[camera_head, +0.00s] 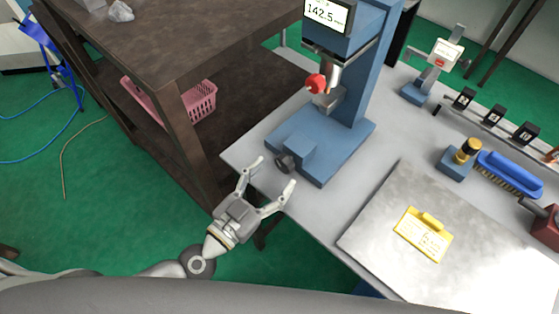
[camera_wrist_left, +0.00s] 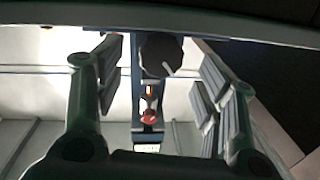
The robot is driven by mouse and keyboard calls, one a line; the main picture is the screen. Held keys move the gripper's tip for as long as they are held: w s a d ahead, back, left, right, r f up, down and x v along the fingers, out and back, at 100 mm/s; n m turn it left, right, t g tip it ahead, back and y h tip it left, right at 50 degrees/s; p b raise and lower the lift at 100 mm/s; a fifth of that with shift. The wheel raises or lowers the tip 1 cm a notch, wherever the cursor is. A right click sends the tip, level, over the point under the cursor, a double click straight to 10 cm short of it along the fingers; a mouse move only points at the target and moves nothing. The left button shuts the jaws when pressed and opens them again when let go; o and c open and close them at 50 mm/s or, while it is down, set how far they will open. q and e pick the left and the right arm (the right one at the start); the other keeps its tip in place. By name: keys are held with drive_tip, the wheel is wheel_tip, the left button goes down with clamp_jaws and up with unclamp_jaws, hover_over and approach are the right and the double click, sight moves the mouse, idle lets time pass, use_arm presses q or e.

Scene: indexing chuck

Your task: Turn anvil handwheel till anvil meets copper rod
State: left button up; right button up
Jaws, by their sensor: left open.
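A blue bench instrument (camera_head: 363,85) with a display reading 142.5 stands on the grey table. A dark round handwheel (camera_head: 284,162) sticks out low on its front. The handwheel also shows in the left wrist view (camera_wrist_left: 160,55), between the fingers. My left gripper (camera_head: 274,172) is open and empty, its two fingers pointing at the handwheel, apparently short of it. A grey block (camera_head: 327,98), perhaps the anvil, sits under the instrument's head next to a red knob (camera_head: 316,83). I cannot clearly pick out the copper rod. My right gripper is out of view.
A grey plate (camera_head: 375,242) with a yellow tag (camera_head: 424,234) lies on the table to the right. A blue brush (camera_head: 508,174) and a small gauge stand (camera_head: 430,70) are farther right. A brown workbench (camera_head: 160,45) with a pink basket (camera_head: 198,102) stands at left.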

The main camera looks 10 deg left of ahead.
sight(282, 168)
use_arm(q)
drive_tip(key=shift+p+x, duration=0.5)
drive_tip(key=shift+x, duration=1.1)
drive_tip(key=c, duration=1)
drive_tip(key=shift+f+m+b, duration=0.25)
drive_tip(key=shift+m+b, duration=0.35)
drive_tip(key=shift+b, duration=0.5)
drive_tip(key=shift+c, duration=0.2)
drive_tip(key=shift+m+b, duration=0.9)
drive_tip(key=shift+b, duration=0.05)
drive_tip(key=shift+r+m+b, duration=0.15)
drive_tip(key=shift+m+b, duration=0.2)
drive_tip(key=shift+m, duration=0.35)
drive_tip(key=o, duration=1)
